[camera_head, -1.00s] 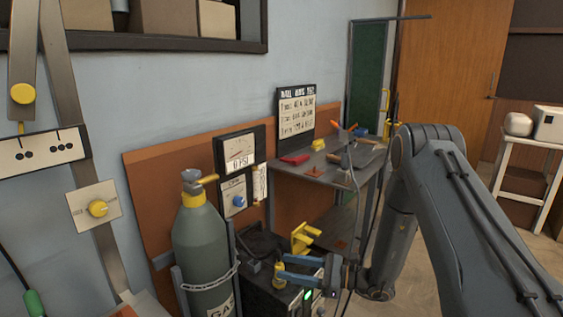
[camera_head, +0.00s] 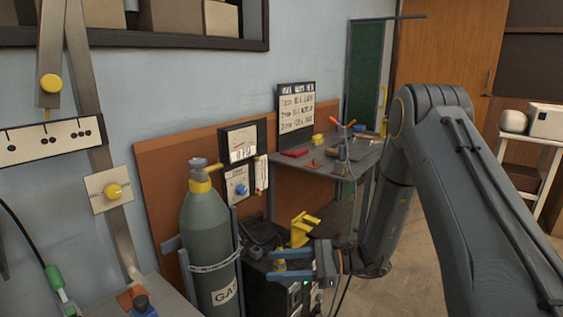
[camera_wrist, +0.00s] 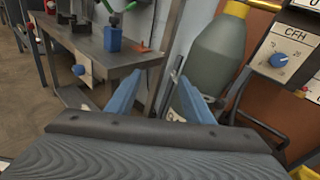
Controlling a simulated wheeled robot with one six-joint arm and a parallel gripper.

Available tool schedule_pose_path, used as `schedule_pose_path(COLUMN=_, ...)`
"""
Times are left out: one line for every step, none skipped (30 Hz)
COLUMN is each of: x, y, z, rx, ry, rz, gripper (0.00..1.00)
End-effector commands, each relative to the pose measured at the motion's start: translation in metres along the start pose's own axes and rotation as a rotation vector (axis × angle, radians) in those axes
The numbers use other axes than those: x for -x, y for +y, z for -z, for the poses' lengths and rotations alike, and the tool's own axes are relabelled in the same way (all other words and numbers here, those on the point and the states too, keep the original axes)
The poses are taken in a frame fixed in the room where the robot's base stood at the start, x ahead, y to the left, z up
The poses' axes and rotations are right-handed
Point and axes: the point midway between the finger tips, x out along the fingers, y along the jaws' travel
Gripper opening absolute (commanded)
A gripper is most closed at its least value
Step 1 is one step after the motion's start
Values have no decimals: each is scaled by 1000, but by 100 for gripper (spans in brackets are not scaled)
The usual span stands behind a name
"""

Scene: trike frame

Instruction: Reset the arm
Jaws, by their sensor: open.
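My gripper (camera_head: 294,265) is in the lower middle of the head view, its blue fingers pointing left. The fingers are apart with nothing between them. My arm comes in from the right, bent at the elbow. In the wrist view the two blue fingertips (camera_wrist: 165,95) stand wide apart, pointing toward the space between a metal bench and a gas cylinder. The gripper is in front of the dark machine with a yellow bracket (camera_head: 303,229) above and behind it.
A green-grey gas cylinder (camera_head: 208,240) is chained up left of my gripper. A meter panel (camera_head: 241,147) is on the orange board behind. A metal workbench (camera_head: 345,168) with tools stands further back. Another bench (camera_wrist: 100,55) with a blue knob shows in the wrist view.

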Motion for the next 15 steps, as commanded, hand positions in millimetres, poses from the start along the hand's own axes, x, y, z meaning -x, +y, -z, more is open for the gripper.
schedule_pose_path(x=-4, y=6, z=-7, rx=24, ry=15, rz=-35, gripper=48)
schedule_pose_path(x=-6, y=10, z=-11, rx=37, ry=25, rz=-57, gripper=48)
schedule_pose_path(x=-9, y=17, z=-17, rx=57, ry=41, rz=-89, gripper=48)
schedule_pose_path(x=-12, y=23, z=-21, rx=75, ry=54, rz=-117, gripper=48)
schedule_pose_path(x=-14, y=29, z=-26, rx=94, ry=68, rz=-146, gripper=48)
schedule_pose_path(x=-16, y=39, z=-33, rx=124, ry=90, rz=-189, gripper=48)
schedule_pose_path(x=-18, y=47, z=-38, rx=148, ry=107, rz=-223, gripper=48)
schedule_pose_path(x=-19, y=56, z=-43, rx=174, ry=126, rz=-260, gripper=48)
schedule_pose_path(x=-20, y=67, z=-49, rx=211, ry=152, rz=-309, gripper=48)
schedule_pose_path(x=-20, y=76, z=-53, rx=238, ry=172, rz=-345, gripper=48)
schedule_pose_path(x=-19, y=85, z=-57, rx=266, ry=191, rz=-381, gripper=48)
schedule_pose_path(x=-18, y=96, z=-62, rx=305, ry=218, rz=-429, gripper=48)
schedule_pose_path(x=-17, y=105, z=-65, rx=334, ry=237, rz=-464, gripper=48)
schedule_pose_path(x=-15, y=113, z=-68, rx=365, ry=257, rz=-499, gripper=48)
schedule_pose_path(x=-13, y=124, z=-71, rx=406, ry=283, rz=-545, gripper=48)
